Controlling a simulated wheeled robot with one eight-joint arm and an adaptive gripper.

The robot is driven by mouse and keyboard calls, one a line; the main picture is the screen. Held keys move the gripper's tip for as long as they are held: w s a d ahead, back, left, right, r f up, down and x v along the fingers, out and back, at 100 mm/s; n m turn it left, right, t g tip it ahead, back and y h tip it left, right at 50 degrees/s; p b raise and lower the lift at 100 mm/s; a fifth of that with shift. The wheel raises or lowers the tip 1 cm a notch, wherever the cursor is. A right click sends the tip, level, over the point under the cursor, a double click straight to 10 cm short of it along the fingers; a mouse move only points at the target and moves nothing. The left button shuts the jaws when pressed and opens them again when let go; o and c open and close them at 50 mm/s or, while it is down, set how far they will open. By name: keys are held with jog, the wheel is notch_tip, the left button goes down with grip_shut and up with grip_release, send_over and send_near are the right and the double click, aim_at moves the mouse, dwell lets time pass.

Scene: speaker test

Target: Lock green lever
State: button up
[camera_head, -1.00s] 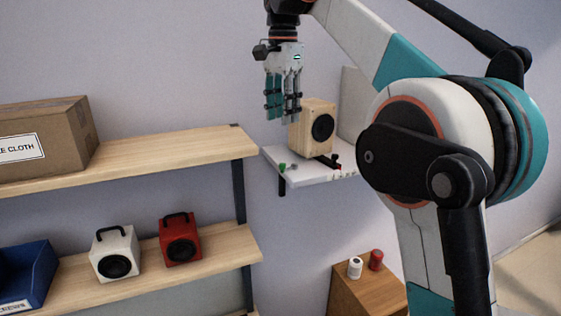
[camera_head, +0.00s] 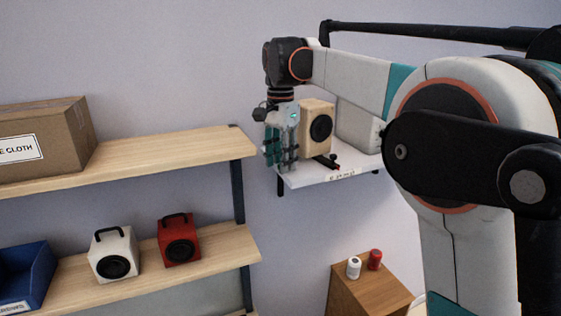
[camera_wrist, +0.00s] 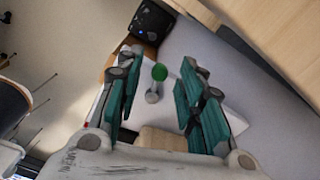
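The green lever (camera_wrist: 159,72) shows in the wrist view as a round green knob on a pale metal stem. It lies between the two teal fingers of my gripper (camera_wrist: 158,64), which are apart with a gap on each side of the knob. In the head view my gripper (camera_head: 281,162) points down at the left end of the white wall shelf (camera_head: 318,175), left of a pale wooden speaker (camera_head: 316,128). The green lever is hidden behind the gripper there. A black part (camera_head: 327,161) sits at the speaker's foot.
A grey panel (camera_head: 357,125) stands behind the speaker. A wooden shelf unit (camera_head: 190,150) at left holds a cardboard box (camera_head: 60,125), with white (camera_head: 114,251) and red (camera_head: 179,240) speakers below. A wooden cabinet (camera_head: 365,293) carries two small containers.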

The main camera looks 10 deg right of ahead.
jog(key=shift+f, duration=0.55)
grip_shut()
